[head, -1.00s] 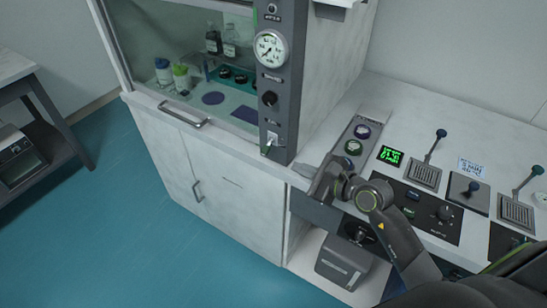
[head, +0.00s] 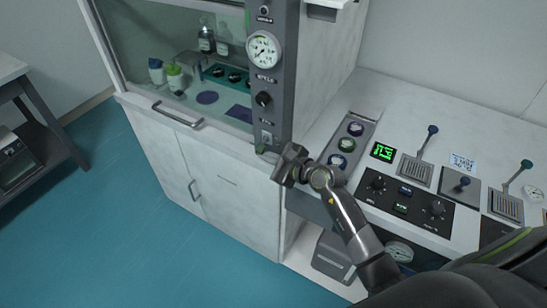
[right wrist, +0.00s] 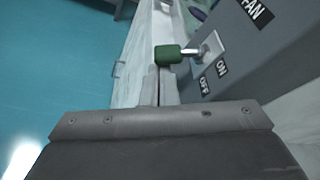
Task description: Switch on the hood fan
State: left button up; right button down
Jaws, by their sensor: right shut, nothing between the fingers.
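The hood fan switch is a toggle lever with a green tip (right wrist: 168,54) on a pale plate (right wrist: 210,49), on the dark post (head: 277,75) of the fume hood. In the right wrist view, labels read FAN, ON and OFF beside it; the lever sticks out from the plate, and I cannot tell its setting. In the head view the switch plate (head: 266,142) is partly hidden by my gripper. My right gripper (head: 272,158) is shut and empty. Its fingertips (right wrist: 160,88) are right by the green tip; I cannot tell whether they touch. My left gripper is not in view.
The hood post also carries a gauge (head: 264,49) and a black knob (head: 263,99). Bottles and containers stand behind the hood glass. The bench (head: 405,115) at right holds several levers, knobs and a green display (head: 383,152). Open floor (head: 130,240) lies at left.

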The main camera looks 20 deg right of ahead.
dwell(0.4)
jog(key=shift+r+m+p, duration=0.1)
jog(key=shift+m+p, duration=0.2)
jog(key=shift+p, duration=0.05)
